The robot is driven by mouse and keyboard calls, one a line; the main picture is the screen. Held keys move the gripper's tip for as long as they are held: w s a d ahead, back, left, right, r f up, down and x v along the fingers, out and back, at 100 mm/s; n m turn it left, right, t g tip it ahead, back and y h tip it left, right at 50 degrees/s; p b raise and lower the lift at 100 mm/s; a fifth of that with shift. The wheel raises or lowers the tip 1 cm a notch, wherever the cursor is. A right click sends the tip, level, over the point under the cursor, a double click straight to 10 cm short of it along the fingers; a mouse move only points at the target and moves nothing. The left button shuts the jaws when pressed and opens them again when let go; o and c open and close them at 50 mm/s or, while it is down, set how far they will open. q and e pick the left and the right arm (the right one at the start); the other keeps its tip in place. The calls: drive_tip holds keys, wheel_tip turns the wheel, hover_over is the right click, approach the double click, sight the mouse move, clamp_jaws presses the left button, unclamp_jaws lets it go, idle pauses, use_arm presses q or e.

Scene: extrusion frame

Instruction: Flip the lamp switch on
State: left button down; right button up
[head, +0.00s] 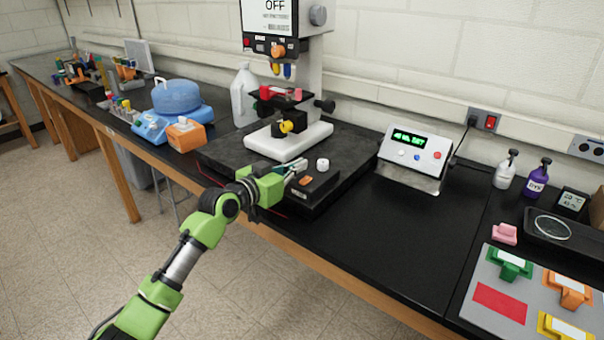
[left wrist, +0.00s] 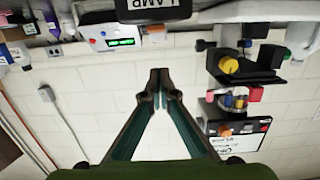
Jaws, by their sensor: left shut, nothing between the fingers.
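The lamp switch (head: 306,180) is a small orange rocker on a black box (head: 318,186) at the front of the microscope's dark base plate. A white knob (head: 322,164) stands on the same box. The microscope's screen (head: 270,16) reads OFF. My left gripper (head: 299,165) is shut and empty, close to the box near the switch; contact cannot be told. My right gripper is not in view.
The microscope (head: 290,140) stands behind the box. A blue-topped device (head: 176,97) and orange box (head: 186,135) are left. A control unit (head: 414,157) stands right, with bottles (head: 506,172) and a grey board (head: 497,320) farther right. Black bench top is clear between.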

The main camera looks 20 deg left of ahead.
sight(302, 183)
use_arm(q)
drive_tip(key=shift+x, duration=0.8)
wheel_tip(302, 183, down, 3)
drive_tip(key=shift+r, duration=0.15)
drive_tip(key=shift+f, duration=0.65)
